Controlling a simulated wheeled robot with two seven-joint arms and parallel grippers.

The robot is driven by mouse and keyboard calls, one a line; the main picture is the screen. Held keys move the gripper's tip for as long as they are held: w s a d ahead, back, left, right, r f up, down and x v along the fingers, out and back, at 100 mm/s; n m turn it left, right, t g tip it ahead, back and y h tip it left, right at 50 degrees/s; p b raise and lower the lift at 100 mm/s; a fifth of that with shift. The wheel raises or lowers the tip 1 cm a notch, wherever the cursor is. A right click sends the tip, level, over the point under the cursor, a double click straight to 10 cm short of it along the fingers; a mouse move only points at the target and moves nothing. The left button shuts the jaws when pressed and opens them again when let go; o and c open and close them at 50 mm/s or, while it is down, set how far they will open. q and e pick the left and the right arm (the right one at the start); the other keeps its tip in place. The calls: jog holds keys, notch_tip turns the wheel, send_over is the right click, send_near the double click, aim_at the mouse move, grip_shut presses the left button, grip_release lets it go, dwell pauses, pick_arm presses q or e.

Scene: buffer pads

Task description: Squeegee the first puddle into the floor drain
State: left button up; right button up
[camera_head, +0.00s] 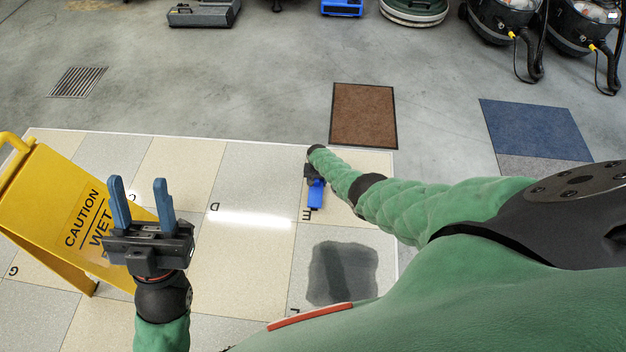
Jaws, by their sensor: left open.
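A dark grey patch with uneven edges (342,272), which looks like a puddle, lies on the tiled floor right of centre, below the letter E. A slotted floor drain (78,82) is set in the grey concrete at the upper left, beyond the tiles. My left gripper (140,203) is open and empty, its two blue fingers apart, in front of the yellow sign. My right gripper (316,194) is above the tiles near the letter E, beyond the patch. Its fingers overlap in this view, so its opening is unclear. I make out no squeegee.
A yellow caution sign (50,205) stands at the left, close to my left gripper. A brown mat (363,116) lies beyond the tiles and a blue mat (534,131) lies at the right. Cleaning machines (505,25) line the back. The concrete around the drain is clear.

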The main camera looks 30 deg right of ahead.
jog(key=s+d, duration=0.3)
jog(key=shift+d+f, duration=0.1)
jog(key=shift+f, duration=0.3)
jog(key=shift+s+d+p, duration=0.15)
jog(key=shift+d+p, duration=0.1)
jog(key=shift+p, duration=0.05)
jog(key=shift+s+d+r+p, duration=0.1)
jog(key=shift+s+d+p, duration=0.3)
jog(key=shift+d, duration=0.45)
jog(key=shift+s+d+p, duration=0.2)
jog(key=shift+s+d, duration=0.35)
jog(key=shift+d, duration=0.25)
jog(key=shift+s+d, duration=0.3)
jog(key=shift+d, duration=0.1)
jog(key=shift+a+r+p, duration=0.1)
jog(key=shift+r+p, duration=0.3)
jog(key=shift+p, duration=0.25)
jog(key=r+p, duration=0.6)
jog(key=shift+w+a+r, duration=0.15)
jog(key=shift+w+r, duration=0.15)
jog(key=shift+w, duration=0.1)
